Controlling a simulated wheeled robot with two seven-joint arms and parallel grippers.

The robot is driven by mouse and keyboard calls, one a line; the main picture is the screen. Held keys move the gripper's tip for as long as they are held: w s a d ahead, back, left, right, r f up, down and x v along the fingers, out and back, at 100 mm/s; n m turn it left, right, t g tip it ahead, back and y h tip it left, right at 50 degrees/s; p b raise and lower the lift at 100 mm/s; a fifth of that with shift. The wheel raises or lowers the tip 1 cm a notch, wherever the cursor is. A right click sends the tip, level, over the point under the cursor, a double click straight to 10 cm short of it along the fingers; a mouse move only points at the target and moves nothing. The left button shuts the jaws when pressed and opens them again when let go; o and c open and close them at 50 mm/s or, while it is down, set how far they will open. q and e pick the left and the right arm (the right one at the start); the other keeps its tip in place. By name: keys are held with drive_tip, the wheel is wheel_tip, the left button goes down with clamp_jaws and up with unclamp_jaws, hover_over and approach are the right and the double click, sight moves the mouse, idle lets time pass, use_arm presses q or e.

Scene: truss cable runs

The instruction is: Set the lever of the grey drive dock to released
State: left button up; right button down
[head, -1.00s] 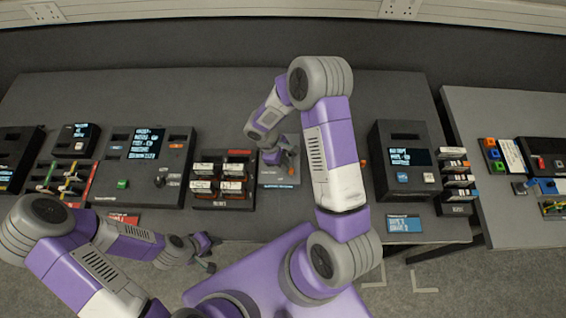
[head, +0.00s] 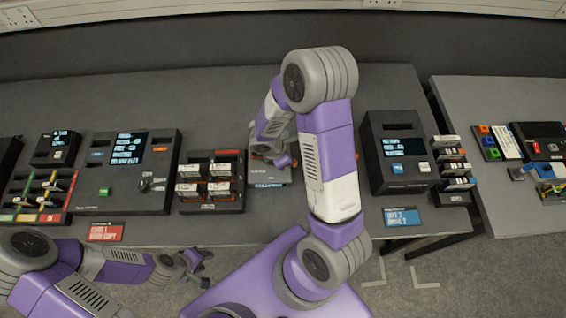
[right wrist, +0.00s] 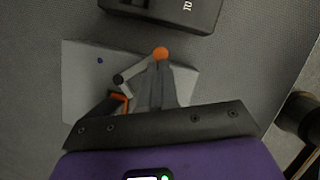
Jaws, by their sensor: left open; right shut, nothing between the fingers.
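The grey drive dock (head: 260,177) stands on the table in the head view, partly hidden by my right arm. In the right wrist view its light grey plate (right wrist: 85,70) lies under my right gripper. A lever with an orange ball knob (right wrist: 160,53) rises from it, its grey arm slanting down-left to a dark pivot. My right gripper (right wrist: 162,92) is shut and empty, its fingertips close to the knob; contact cannot be told. In the head view the right gripper (head: 284,160) is mostly hidden. My left gripper (head: 200,268) is open and empty, in front of the table's front edge.
A black rack with several white-labelled modules (head: 210,182) stands just left of the dock. A black console (head: 130,170) is farther left, and a black screen unit (head: 395,155) is to the right. The table's back strip is clear.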

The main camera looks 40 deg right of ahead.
drive_tip(key=shift+s+d+n, duration=0.1)
drive_tip(key=shift+d+n, duration=0.25)
drive_tip(key=shift+n, duration=0.15)
drive_tip(key=shift+d+b, duration=0.2)
drive_tip(key=shift+b, duration=0.1)
drive_tip(key=shift+d, duration=0.15)
drive_tip(key=shift+a, duration=0.35)
drive_tip(key=a, duration=0.1)
drive_tip(key=a+b, duration=0.1)
drive_tip(key=a, duration=0.1)
drive_tip(key=shift+w+t, duration=0.2)
drive_tip(key=shift+t, duration=0.1)
drive_tip(key=p+v, duration=0.2)
drive_tip(key=v, duration=0.8)
drive_tip(key=shift+p, duration=0.35)
drive_tip(key=shift+a, duration=0.15)
